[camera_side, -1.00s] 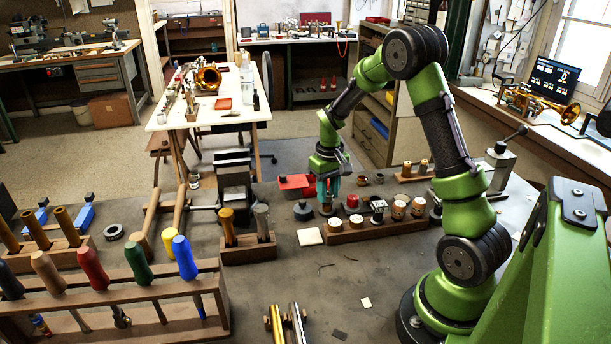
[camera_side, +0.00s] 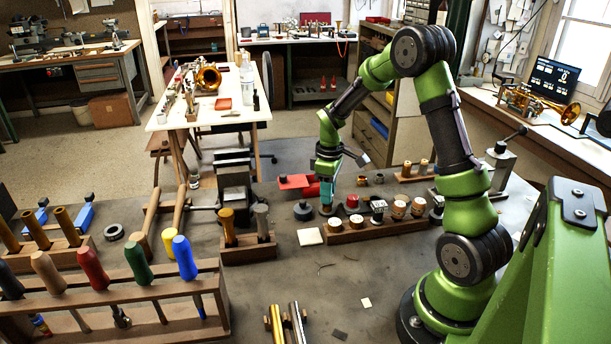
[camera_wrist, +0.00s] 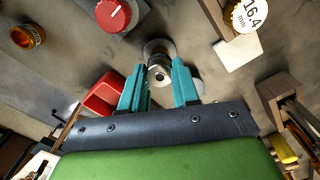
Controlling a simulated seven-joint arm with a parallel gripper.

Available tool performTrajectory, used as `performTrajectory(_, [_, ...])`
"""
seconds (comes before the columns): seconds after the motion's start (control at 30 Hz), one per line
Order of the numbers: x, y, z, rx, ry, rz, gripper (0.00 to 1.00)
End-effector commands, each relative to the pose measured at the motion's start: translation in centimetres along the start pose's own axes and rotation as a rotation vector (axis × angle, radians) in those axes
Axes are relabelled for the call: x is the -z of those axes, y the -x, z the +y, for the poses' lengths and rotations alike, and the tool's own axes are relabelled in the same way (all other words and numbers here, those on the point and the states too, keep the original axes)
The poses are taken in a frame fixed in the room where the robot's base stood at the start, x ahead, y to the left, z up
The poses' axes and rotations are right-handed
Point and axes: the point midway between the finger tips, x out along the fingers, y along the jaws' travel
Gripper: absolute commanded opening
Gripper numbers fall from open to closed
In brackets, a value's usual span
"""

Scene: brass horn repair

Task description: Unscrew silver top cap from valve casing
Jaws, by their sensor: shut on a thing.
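My gripper (camera_wrist: 160,82) shows in the wrist view with its two teal fingers on either side of a round silver piece, the top cap (camera_wrist: 157,70). The fingers are shut on it. The silver valve casing (camera_wrist: 158,47) shows as a round metal part just beyond the fingertips; how far the cap's thread is engaged cannot be seen. In the side view my gripper (camera_side: 327,192) points straight down at the bench, behind the left end of a wooden block, and its fingers hide the cap.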

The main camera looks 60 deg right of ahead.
Motion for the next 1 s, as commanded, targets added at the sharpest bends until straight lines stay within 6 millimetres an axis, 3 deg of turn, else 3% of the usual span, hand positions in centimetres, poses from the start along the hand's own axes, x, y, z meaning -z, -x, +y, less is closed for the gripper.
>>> performTrajectory(0.27, [0.01, 0.02, 0.01, 0.0, 0.022, 0.0, 0.0])
performTrajectory(0.57, [0.01, 0.03, 0.0, 0.001, 0.338, 0.001, 0.0])
performTrajectory(0.8, [0.01, 0.03, 0.0, 0.0, 0.365, 0.0, 0.0])
performTrajectory(0.83, [0.01, 0.03, 0.0, 0.0, 0.365, 0.0, 0.35])
performTrajectory(1.0, [0.02, 0.03, 0.0, 0.0, 0.364, 0.0, 0.6])
